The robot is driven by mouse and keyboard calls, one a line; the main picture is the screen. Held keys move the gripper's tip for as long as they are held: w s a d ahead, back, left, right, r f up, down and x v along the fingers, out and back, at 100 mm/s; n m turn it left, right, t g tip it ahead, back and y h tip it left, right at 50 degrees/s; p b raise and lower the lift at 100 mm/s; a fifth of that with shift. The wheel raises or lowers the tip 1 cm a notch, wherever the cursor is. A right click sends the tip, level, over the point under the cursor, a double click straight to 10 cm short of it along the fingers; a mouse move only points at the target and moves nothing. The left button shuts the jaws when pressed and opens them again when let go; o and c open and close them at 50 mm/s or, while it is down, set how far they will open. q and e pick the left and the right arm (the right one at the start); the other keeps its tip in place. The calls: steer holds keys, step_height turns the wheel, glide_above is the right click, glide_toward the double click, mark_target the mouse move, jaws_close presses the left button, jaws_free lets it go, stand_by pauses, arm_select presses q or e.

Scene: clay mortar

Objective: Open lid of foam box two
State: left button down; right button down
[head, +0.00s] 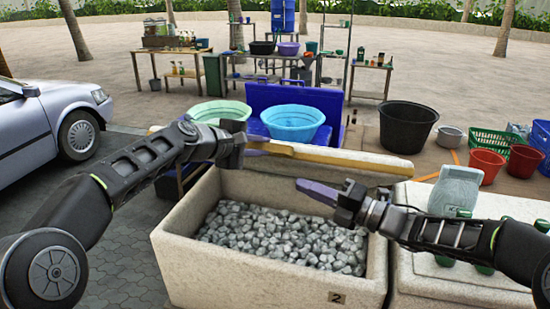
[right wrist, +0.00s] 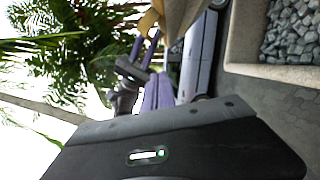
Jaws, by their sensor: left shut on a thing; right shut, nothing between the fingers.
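Foam box two (head: 270,275), a speckled cream box with a "2" tag on its front, stands uncovered in the middle of the head view. Grey lumps (head: 280,238) fill its bottom, and they show in the right wrist view (right wrist: 290,35). Its pale lid (head: 350,161), with a yellowish edge, is raised along the back of the box. My left gripper (head: 258,141) is shut on the lid near its left part; the fingertips are partly hidden. My right gripper (head: 302,186) is shut and empty above the box opening, in front of the lid and apart from it.
Another foam box (head: 450,285) with green bottles and a grey container (head: 455,188) on top stands at the right. Green (head: 218,111) and blue (head: 293,120) basins stand behind the lid. A black tub (head: 407,125) is at back right. A car (head: 50,125) is at left.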

mark_target(275, 158)
steer(key=shift+s+r+n+g, duration=0.3)
steer(key=shift+r+n, duration=0.2)
steer(key=shift+n, duration=0.2)
steer(key=shift+w+a, duration=0.1)
steer(key=shift+w, duration=0.05)
steer(key=shift+w+a+r, duration=0.35)
steer(key=shift+w+a, duration=0.85)
steer(key=shift+w, duration=0.25)
steer(key=shift+w+a+r, duration=0.4)
steer(key=shift+w+a, duration=0.8)
steer(key=shift+w, duration=0.2)
steer(key=shift+w+a+r, duration=0.35)
steer(key=shift+w+a, duration=0.85)
steer(key=shift+w, duration=0.25)
